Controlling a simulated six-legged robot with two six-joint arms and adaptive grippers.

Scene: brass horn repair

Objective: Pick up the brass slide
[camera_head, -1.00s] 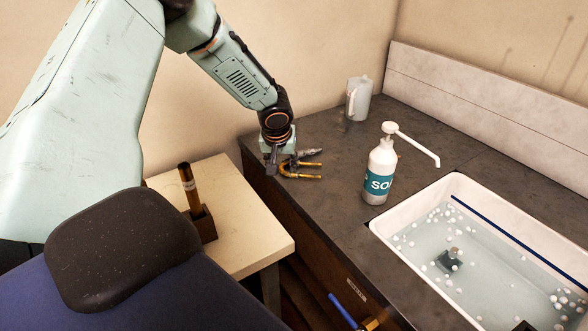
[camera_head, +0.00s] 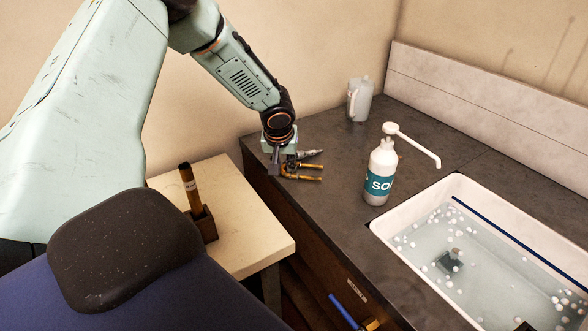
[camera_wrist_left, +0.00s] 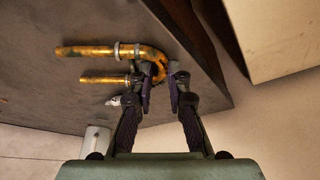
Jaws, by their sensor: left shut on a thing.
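The brass slide (camera_head: 305,178) is a U-shaped tube with two prongs, near the left end of the dark counter. In the left wrist view the slide (camera_wrist_left: 92,51) shows tarnished brass legs with grey bands, and its curved end sits between my fingertips. My left gripper (camera_head: 281,168) comes down over the counter from above and is shut on the curved end of the slide. It also shows in the left wrist view (camera_wrist_left: 164,78). I cannot tell whether the slide touches the counter. My right gripper is not in view.
A soap pump bottle (camera_head: 379,185) stands right of the slide, by a white sink (camera_head: 382,232) of water. A grey-tipped tool (camera_head: 309,153) lies just behind the slide. A white jug (camera_head: 359,99) stands at the back. A cream side table (camera_head: 245,240) holds a brown tube in a block.

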